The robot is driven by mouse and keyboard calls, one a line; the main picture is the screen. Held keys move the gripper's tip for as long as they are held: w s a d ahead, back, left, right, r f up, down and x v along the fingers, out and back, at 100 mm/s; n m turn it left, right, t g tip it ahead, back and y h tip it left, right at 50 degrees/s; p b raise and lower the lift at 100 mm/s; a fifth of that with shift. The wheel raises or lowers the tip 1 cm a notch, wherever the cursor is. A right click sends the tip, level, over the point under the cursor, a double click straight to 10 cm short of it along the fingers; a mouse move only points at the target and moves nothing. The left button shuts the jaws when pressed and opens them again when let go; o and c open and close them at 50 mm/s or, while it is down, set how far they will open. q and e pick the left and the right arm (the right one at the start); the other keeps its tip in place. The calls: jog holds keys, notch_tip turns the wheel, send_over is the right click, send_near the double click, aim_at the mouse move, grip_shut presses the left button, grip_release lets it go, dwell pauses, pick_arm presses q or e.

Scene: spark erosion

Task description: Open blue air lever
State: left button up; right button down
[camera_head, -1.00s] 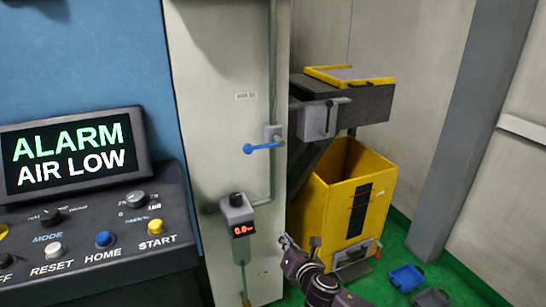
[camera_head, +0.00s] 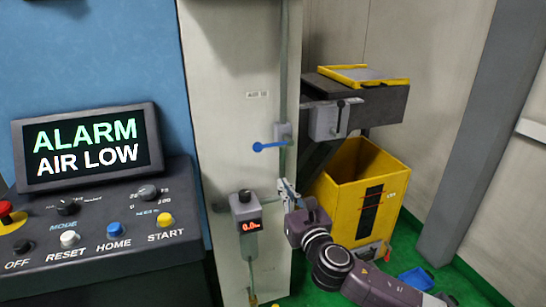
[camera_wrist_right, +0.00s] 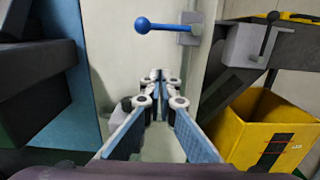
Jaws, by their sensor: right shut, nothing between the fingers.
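The blue air lever (camera_head: 268,147) is on a small grey valve on the pale column. Its handle lies about level, with the ball end pointing left. It also shows in the right wrist view (camera_wrist_right: 165,27), above and beyond my fingers. My right gripper (camera_head: 284,184) is below the lever and slightly to its right, apart from it. In the right wrist view the fingertips (camera_wrist_right: 159,75) are together with nothing between them. My left gripper is not in view.
A gauge box (camera_head: 246,212) with a red 0.0 display is mounted left of my right gripper. The alarm screen (camera_head: 86,146), reading "ALARM AIR LOW", and the control panel (camera_head: 110,215) stand at left. A yellow bin (camera_head: 345,200) stands behind my right arm.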

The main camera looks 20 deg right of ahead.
jog(key=w+r+p, duration=0.2)
jog(key=w+r, duration=0.2)
jog(key=w, duration=0.5)
jog(key=shift+w+a+r+p, duration=0.2)
jog(key=shift+w+p, duration=0.05)
jog(key=shift+p, duration=0.1)
